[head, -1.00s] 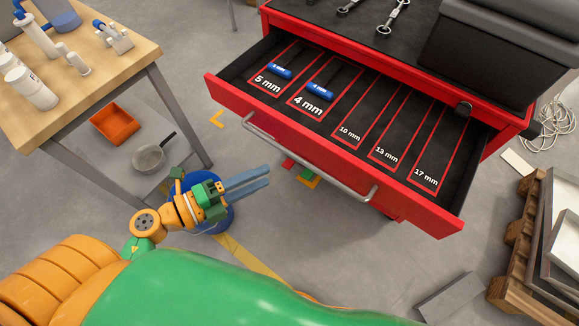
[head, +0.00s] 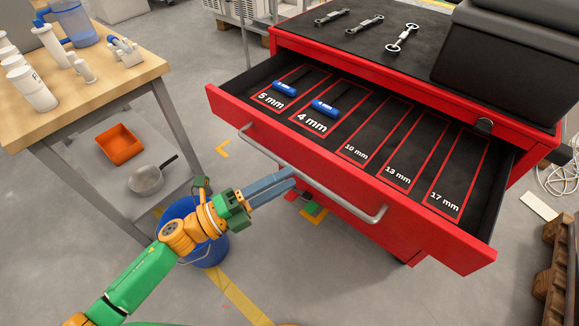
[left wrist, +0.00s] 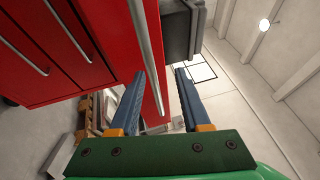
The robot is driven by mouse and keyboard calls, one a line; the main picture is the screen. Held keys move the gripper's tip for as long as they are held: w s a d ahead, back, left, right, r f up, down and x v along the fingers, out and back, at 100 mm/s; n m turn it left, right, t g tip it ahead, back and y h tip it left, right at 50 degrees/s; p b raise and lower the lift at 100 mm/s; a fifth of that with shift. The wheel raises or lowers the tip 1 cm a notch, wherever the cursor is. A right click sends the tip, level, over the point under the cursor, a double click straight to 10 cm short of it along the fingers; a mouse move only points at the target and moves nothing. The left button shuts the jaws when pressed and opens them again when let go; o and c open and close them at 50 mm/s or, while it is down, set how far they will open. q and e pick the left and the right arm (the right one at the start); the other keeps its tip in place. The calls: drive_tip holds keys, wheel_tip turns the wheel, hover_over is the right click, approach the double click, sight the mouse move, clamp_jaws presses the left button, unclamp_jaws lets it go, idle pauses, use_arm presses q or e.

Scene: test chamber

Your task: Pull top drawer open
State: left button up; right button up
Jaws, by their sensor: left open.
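The top drawer (head: 333,170) of the red cabinet stands pulled out, showing its labelled compartments inside. Its grey bar handle (head: 340,193) runs along the drawer front. My left gripper (head: 292,178) is open, with its blue-grey fingertips at the handle's left half. In the left wrist view the handle (left wrist: 149,50) passes between the two open fingers (left wrist: 160,74), closer to the left one. I cannot tell whether either finger touches it. My right gripper is out of view.
A wooden-topped table (head: 110,90) with white bottles stands at left. A blue bucket (head: 208,250) is on the floor below my left gripper. Wrenches (head: 365,25) and a black case (head: 510,50) lie on the cabinet top. A wooden pallet (head: 560,260) is at right.

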use_arm(q)
drive_tip(key=w, duration=0.1)
drive_tip(key=w+d, duration=0.1)
drive_tip(key=w, duration=0.2)
drive_tip(key=shift+w+d+f, duration=0.3)
drive_tip(key=shift+w+f, duration=0.05)
drive_tip(key=shift+w, duration=0.05)
drive_tip(key=shift+s+r, duration=0.1)
drive_tip(key=shift+s, duration=0.1)
drive_tip(key=shift+s+r, duration=0.1)
drive_tip(key=shift+s, duration=0.05)
drive_tip(key=shift+c, duration=1.1)
clamp_jaws()
drive_tip(key=shift+w, duration=0.2)
